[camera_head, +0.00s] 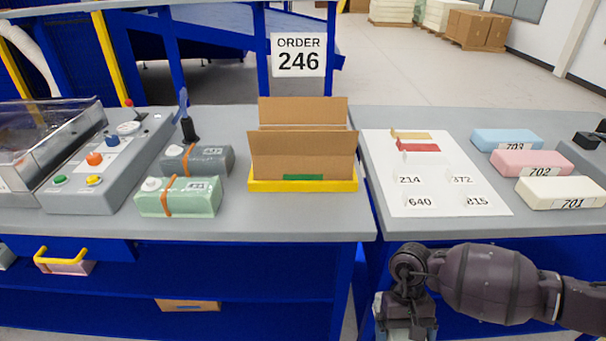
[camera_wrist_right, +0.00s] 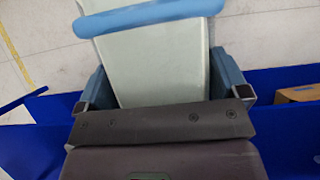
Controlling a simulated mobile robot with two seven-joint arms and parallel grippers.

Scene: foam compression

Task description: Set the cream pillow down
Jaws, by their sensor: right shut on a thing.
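The cream pillow (camera_wrist_right: 155,65), a pale wrapped block with a blue band across it, is between the fingers of my right gripper (camera_wrist_right: 160,78) in the right wrist view. The gripper is shut on it. In the head view my right gripper (camera_head: 405,328) hangs in front of the table edge at the bottom, pointing down. My left gripper is not in view.
An open cardboard box (camera_head: 302,158) sits in a yellow tray (camera_head: 302,186). Left of it lie green (camera_head: 195,197) and grey (camera_head: 213,160) wrapped bundles. A white sheet (camera_head: 455,200) and blue, pink and cream blocks (camera_head: 560,193) lie right. Grey tabletop (camera_head: 290,222) is bare in front of the tray.

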